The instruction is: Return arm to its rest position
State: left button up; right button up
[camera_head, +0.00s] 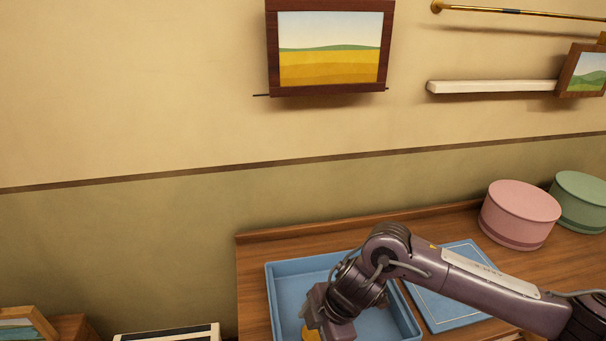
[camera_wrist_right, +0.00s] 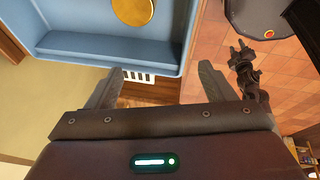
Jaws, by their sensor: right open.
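My right arm (camera_head: 465,287) comes in from the right in the head view and bends down over a blue tray (camera_head: 305,266). My right gripper (camera_wrist_right: 160,70) is open, with nothing between its fingers in the wrist view. In the head view the gripper's body hangs over the tray's front left part, and its fingertips are hidden. A gold disc (camera_head: 311,334) shows beside it. The disc (camera_wrist_right: 134,10) lies in the tray (camera_wrist_right: 110,48) in the wrist view. A dark jointed part (camera_wrist_right: 246,70) at the right there looks like my left gripper; its jaws are too small to judge.
The tray stands on a wooden top (camera_head: 252,262). A flat blue panel (camera_head: 440,312) lies right of it, partly under my arm. Pink (camera_head: 519,214) and green (camera_head: 581,200) round boxes stand at the back right. A framed picture (camera_head: 330,50) and a white shelf (camera_head: 490,86) are on the wall.

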jog(key=s+a+r+m+t+y, duration=0.1)
jog(key=a+r+m+t+y, duration=0.1)
jog(key=a+r+t, duration=0.3)
jog(key=s+a+r+m+y, duration=0.2)
jog(key=a+y, duration=0.1)
jog(key=a, duration=0.4)
jog(key=d+f+m+t+h, duration=0.2)
jog(key=d+m+h, duration=0.3)
jog(key=d+m, duration=0.65)
jog(key=s+d+f+m+g+h, duration=0.25)
jog(key=s+d, duration=0.35)
jog(key=d, duration=0.3)
jog(key=s+d+f+m+g+h, duration=0.2)
jog(key=s+d+f, duration=0.25)
jog(key=d, duration=0.45)
notch_tip(320, 180, down, 30)
jog(key=s+g, duration=0.1)
jog(key=s, duration=0.2)
jog(key=s+d+f+g, duration=0.1)
jog(key=s+d+f, duration=0.2)
jog(key=s+f, duration=1.4)
jog(key=shift+s+d+f+n, duration=0.2)
jog(key=shift+s+n, duration=0.1)
jog(key=shift+s, duration=0.55)
